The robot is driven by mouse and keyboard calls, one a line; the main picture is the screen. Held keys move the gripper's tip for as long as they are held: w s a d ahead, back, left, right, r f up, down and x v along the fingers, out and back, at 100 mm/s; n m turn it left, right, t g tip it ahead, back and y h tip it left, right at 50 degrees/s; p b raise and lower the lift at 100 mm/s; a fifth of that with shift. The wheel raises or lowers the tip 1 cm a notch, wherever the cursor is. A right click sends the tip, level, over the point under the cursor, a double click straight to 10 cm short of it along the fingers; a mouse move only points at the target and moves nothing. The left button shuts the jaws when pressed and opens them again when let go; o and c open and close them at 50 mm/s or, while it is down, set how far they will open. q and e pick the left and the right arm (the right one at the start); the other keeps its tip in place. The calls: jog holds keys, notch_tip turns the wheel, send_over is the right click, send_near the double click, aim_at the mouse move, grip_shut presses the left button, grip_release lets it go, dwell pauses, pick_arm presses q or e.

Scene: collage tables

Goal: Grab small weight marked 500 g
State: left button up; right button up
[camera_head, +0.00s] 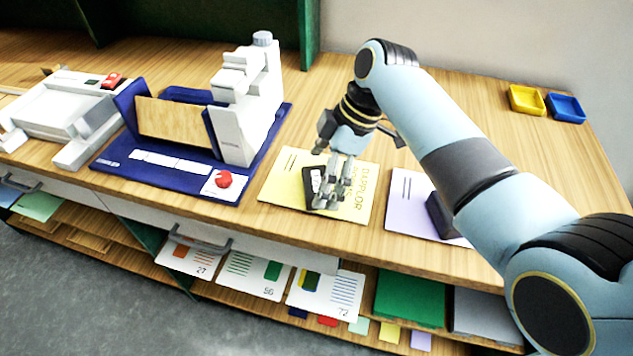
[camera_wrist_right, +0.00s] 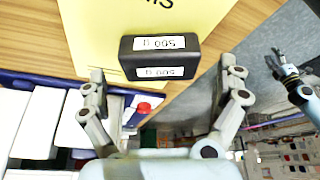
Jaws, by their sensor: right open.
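The small black weight (camera_wrist_right: 158,58) has white labels reading 500 g, upside down in the right wrist view. It lies on a yellow sheet (camera_wrist_right: 95,40). In the head view the weight (camera_head: 309,180) is partly hidden behind my right gripper (camera_head: 332,192). In the right wrist view my right gripper (camera_wrist_right: 162,80) is open, with one finger to each side of the weight and nothing held. Whether the fingers touch it I cannot tell. What looks like my left gripper (camera_wrist_right: 290,80) shows small at the right of that view, away from the weight.
A blue-based press (camera_head: 245,120) stands left of the yellow sheet, with a red knob (camera_head: 223,180). A lilac sheet (camera_head: 405,205) with a dark block (camera_head: 442,215) lies to the right, partly behind my arm. Yellow (camera_head: 526,100) and blue (camera_head: 566,107) trays sit at the back right.

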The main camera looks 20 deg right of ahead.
jog(key=shift+x, duration=1.1)
jog(key=shift+w+a+f, duration=0.1)
jog(key=shift+f, duration=0.1)
jog(key=shift+c, duration=1.9)
jog(key=c, duration=0.5)
pick_arm(q)
jog(key=shift+w+r, duration=0.15)
jog(key=shift+w, duration=0.15)
pick_arm(e)
jog(key=c, duration=0.7)
